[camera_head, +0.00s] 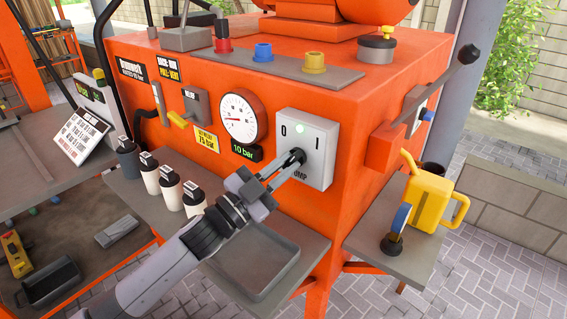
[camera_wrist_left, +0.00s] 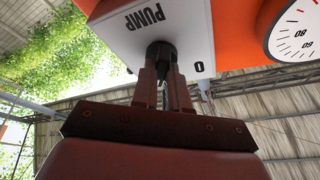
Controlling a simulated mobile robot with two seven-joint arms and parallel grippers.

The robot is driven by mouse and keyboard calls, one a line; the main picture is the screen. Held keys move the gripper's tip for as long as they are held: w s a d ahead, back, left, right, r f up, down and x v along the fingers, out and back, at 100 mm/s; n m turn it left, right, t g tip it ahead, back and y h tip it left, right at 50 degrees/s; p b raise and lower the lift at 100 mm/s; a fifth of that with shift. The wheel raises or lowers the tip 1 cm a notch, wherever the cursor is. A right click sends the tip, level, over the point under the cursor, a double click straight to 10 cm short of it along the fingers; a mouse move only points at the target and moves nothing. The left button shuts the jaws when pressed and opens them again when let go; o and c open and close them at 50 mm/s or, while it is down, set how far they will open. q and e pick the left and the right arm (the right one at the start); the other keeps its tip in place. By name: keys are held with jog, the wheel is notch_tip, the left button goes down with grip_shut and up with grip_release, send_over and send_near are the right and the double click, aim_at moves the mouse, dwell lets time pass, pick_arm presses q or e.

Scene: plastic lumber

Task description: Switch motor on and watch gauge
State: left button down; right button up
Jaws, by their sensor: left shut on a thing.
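The light grey pump switch box (camera_head: 318,134) is on the front of the orange machine, marked 0 and I, with a small green light between the marks. Its lower lettering is partly hidden in the head view; the wrist view shows PUMP on the box (camera_wrist_left: 150,30). My left gripper (camera_head: 296,160) is shut on the black switch knob (camera_wrist_left: 160,50), which it mostly covers. I cannot tell which mark the knob points to. The round white gauge (camera_head: 240,117) is left of the box, its needle toward the left; it shows partly in the wrist view (camera_wrist_left: 295,35).
A 10 bar plate (camera_head: 247,151) is under the gauge. White bottles (camera_head: 171,187) stand on the shelf left of my arm, beside a grey tray (camera_head: 255,262). A lever (camera_head: 440,85) sticks out at right, above a yellow can (camera_head: 428,198).

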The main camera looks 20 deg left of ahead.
pick_arm(q)
jog(key=shift+m, duration=0.5)
jog(key=c, duration=1.1)
grip_release()
jog(key=shift+c, duration=0.2)
jog(key=shift+a+f, duration=0.1)
jog(key=b+v, duration=0.1)
jog(key=v, duration=0.6)
jog(key=shift+s, duration=0.1)
